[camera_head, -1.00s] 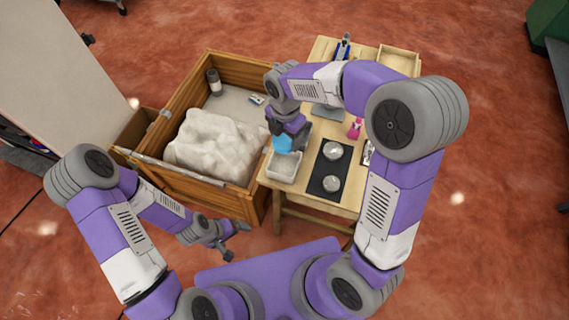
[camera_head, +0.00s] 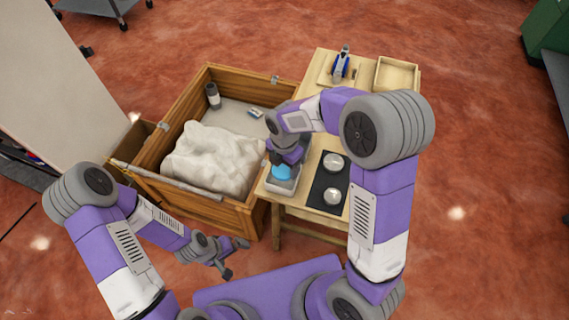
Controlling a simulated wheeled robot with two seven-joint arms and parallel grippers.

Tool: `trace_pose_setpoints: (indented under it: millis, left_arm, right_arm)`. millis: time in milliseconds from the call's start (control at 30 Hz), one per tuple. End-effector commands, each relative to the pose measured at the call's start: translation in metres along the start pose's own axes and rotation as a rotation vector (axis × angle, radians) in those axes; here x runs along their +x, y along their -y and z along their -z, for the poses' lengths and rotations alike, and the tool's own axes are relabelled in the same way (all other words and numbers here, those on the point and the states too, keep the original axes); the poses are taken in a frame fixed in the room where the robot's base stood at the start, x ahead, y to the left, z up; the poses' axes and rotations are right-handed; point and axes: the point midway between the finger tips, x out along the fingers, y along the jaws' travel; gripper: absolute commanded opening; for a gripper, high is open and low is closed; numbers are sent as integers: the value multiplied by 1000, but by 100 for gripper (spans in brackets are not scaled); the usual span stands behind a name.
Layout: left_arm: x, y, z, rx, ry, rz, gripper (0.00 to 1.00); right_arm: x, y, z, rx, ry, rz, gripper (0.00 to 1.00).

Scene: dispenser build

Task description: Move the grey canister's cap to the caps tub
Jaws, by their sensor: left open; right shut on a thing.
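My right gripper (camera_head: 283,160) is shut on a rounded blue thing (camera_head: 282,173), which looks like a cap, and points down over a small pale tub (camera_head: 274,188) at the table's near left corner. The blue thing is at the tub's opening; I cannot tell whether it touches the bottom. A grey canister with a pale band (camera_head: 212,97) stands upright in the far left corner of the wooden crate; its top looks dark. My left gripper (camera_head: 236,258) is open and empty, in front of the crate and away from the table.
The wooden crate (camera_head: 240,215) holds a big white lump (camera_head: 210,158) and a small blue-white item (camera_head: 256,112). The table has a black mat (camera_head: 322,180) with two round silvery pieces, a blue tool (camera_head: 341,64) and an empty wooden tray (camera_head: 397,76) at the back.

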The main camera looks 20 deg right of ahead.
Motion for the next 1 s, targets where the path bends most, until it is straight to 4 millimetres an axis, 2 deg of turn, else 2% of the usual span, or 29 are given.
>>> trace_pose_setpoints:
  millis: [433,467,600,867,1000]
  left_arm:
    - [6,2,0,0,0,0,100]
    - [6,2,0,0,0,0,100]
    - [6,2,0,0,0,0,100]
    - [6,2,0,0,0,0,100]
    - [1,0,0,0,0,0,100]
  right_arm:
    - [12,0,0,0,0,0,35]
    - [12,0,0,0,0,0,74]
    - [11,0,0,0,0,0,96]
    - [11,0,0,0,0,0,97]
    - [3,0,0,0,1,0,97]
